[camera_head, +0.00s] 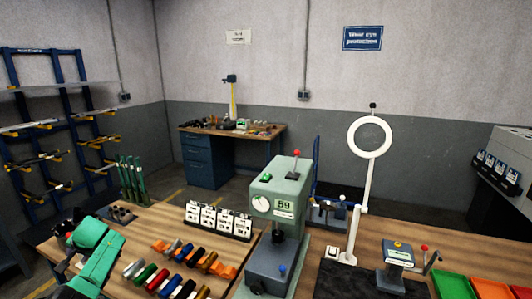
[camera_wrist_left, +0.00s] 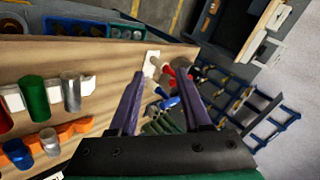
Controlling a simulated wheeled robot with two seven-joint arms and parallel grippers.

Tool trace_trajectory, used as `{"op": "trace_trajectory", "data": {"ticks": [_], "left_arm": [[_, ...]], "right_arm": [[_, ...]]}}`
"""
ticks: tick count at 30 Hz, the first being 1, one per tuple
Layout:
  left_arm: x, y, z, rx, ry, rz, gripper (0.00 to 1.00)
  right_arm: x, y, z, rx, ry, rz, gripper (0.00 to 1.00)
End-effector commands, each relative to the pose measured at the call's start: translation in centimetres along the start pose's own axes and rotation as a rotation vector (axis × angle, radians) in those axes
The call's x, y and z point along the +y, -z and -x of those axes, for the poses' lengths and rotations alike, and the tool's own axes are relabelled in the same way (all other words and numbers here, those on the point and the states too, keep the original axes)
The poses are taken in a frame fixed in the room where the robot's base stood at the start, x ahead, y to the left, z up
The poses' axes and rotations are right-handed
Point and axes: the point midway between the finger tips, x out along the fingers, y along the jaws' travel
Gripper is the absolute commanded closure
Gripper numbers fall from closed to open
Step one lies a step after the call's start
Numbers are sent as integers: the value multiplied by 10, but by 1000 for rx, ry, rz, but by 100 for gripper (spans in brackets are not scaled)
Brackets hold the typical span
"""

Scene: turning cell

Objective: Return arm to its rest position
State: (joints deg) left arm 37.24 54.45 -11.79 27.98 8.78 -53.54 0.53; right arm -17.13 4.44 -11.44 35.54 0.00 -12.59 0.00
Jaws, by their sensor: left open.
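My left arm (camera_head: 96,262) shows as green links at the lower left in the head view, over the left end of the wooden bench. My left gripper (camera_wrist_left: 161,84) shows in the left wrist view as two purple fingers spread apart, with nothing held between them. Beyond the fingers are a red-handled tool (camera_wrist_left: 170,76) and a blue-handled tool (camera_wrist_left: 167,103) near the bench edge. Whether the fingers touch them cannot be told. My right gripper is not in view.
The bench (camera_head: 145,226) holds rows of coloured cylinders (camera_head: 160,285), a card rack (camera_head: 217,219), a green gauge machine (camera_head: 278,204) and a white ring lamp (camera_head: 371,137). Green and orange trays (camera_head: 454,287) are at right. A blue rack (camera_head: 60,130) stands at left.

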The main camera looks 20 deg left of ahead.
Motion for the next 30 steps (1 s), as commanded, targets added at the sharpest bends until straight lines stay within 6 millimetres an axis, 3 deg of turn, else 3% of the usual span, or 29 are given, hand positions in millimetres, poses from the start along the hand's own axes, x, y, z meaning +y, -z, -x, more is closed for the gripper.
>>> {"op": "trace_trajectory", "data": {"ticks": [1,6,12,17,26,30], "left_arm": [[6,-21,-22,19,48,-115,52],[28,-76,-67,112,106,-436,52],[51,-141,-96,178,70,-719,52],[70,-197,-108,211,-4,-894,52],[199,-289,-111,161,-225,-805,52],[281,-347,-94,128,-365,-757,52]], "right_arm": [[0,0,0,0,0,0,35],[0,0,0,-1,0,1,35],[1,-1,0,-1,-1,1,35],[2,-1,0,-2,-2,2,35],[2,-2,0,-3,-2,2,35],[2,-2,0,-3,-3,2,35]]}}
